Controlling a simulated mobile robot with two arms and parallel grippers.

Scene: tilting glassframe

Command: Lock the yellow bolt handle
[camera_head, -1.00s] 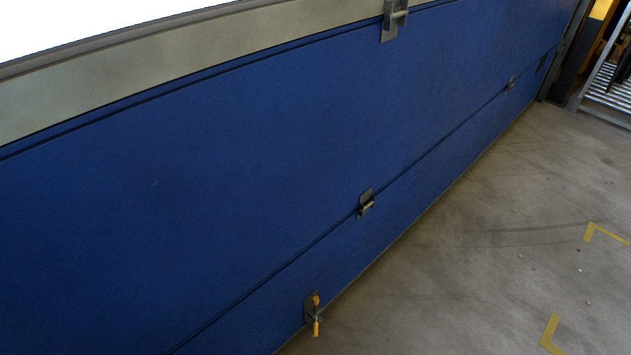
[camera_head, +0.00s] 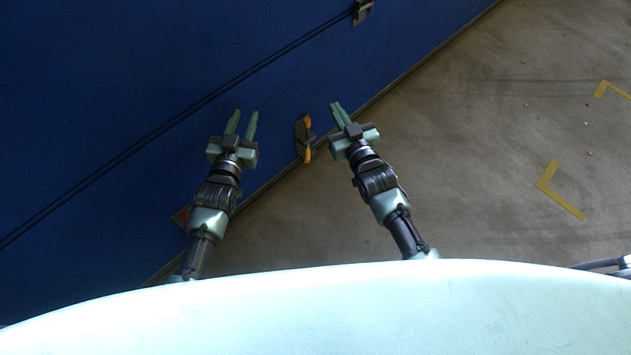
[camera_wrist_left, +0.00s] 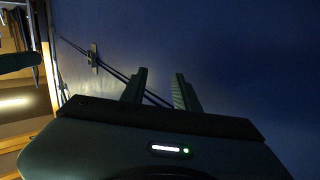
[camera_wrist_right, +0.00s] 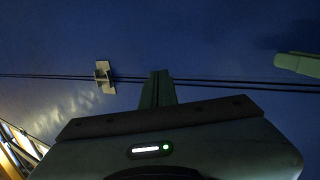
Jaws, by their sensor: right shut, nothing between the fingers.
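The yellow bolt handle (camera_head: 308,139) is on a dark metal bracket low on the blue door (camera_head: 150,70), by its bottom edge. In the head view my left gripper (camera_head: 243,112) is to the left of the handle, open and empty. Its two fingers show apart in the left wrist view (camera_wrist_left: 158,88). My right gripper (camera_head: 338,106) is just to the right of the handle and apart from it. Its fingers are shut together with nothing between them, as the right wrist view (camera_wrist_right: 159,78) also shows. The handle does not show in either wrist view.
A metal hinge (camera_head: 361,11) sits on the door seam at the top. It or a similar one shows in the left wrist view (camera_wrist_left: 93,56). Bare concrete floor (camera_head: 460,170) with yellow corner marks (camera_head: 560,190) lies to the right.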

